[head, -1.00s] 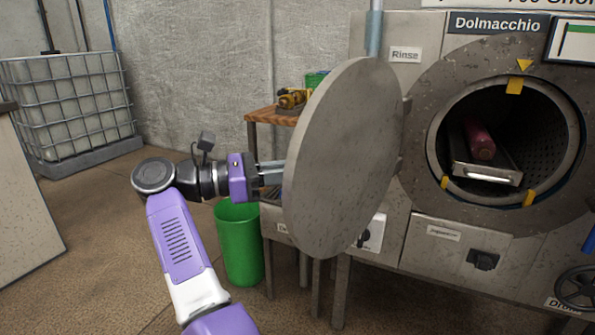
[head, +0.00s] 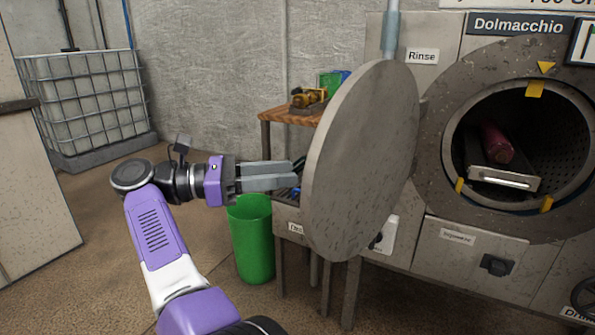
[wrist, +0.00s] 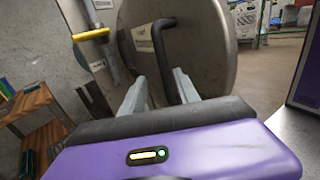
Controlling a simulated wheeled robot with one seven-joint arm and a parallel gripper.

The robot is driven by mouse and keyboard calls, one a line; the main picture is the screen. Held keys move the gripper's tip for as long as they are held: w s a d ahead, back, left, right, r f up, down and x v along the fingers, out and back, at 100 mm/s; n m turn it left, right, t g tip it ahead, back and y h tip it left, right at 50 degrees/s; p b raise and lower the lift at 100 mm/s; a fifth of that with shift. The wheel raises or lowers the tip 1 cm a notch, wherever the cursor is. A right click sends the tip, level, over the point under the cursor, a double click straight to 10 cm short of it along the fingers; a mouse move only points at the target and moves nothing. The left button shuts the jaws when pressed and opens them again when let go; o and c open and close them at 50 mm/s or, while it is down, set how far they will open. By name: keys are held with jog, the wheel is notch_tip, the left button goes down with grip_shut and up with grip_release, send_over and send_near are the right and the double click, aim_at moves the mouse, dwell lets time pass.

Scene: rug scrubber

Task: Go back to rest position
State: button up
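My gripper (head: 298,174) is at the left of the round grey door (head: 362,160) of the machine, fingers pointing at it. In the wrist view my gripper (wrist: 160,88) has its two fingers apart with nothing held between them. The door's black handle (wrist: 160,40) shows just beyond the fingertips; whether they touch it cannot be told. The door stands open. Part of the fingertips' surroundings is hidden behind the door in the head view.
The machine's drum (head: 452,160) is open, with a dark red rolled thing (head: 497,143) on a metal tray (head: 505,178) inside. A green bin (head: 252,240) and a wooden table (head: 275,115) stand behind my arm. A caged white tank (head: 85,100) is back left. Floor at left is clear.

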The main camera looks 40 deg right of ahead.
jog(key=shift+w+a, duration=0.25)
jog(key=shift+a, duration=0.4)
